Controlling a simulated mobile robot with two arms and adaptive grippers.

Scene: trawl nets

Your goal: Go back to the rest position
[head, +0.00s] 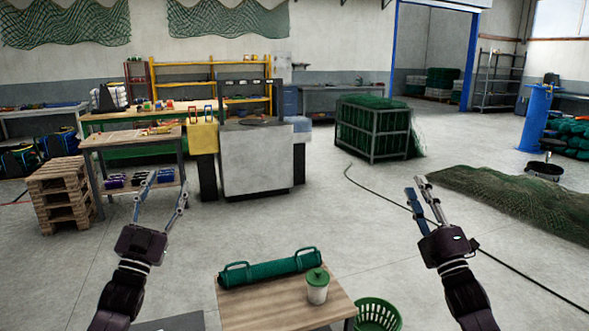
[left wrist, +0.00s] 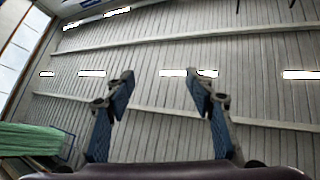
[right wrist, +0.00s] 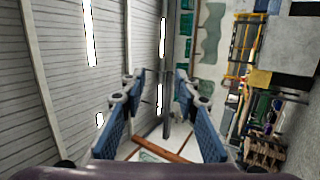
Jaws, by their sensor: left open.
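My left gripper (head: 166,186) is raised at the left of the head view, its fingers pointing up and spread apart. In the left wrist view its two blue-padded fingers (left wrist: 158,82) are apart with only the ceiling behind them. My right gripper (head: 415,186) is raised at the right of the head view, seen nearly edge-on. In the right wrist view its fingers (right wrist: 159,76) are apart with nothing between them. Both grippers are empty and clear of any object.
A small wooden table (head: 270,312) stands low between my arms, bearing a green roll with handles (head: 270,269) and a green-lidded container (head: 317,287). A green basket (head: 378,315) is beside it. Pallets (head: 62,195), a workbench (head: 130,137) and a net heap (head: 510,198) stand farther off.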

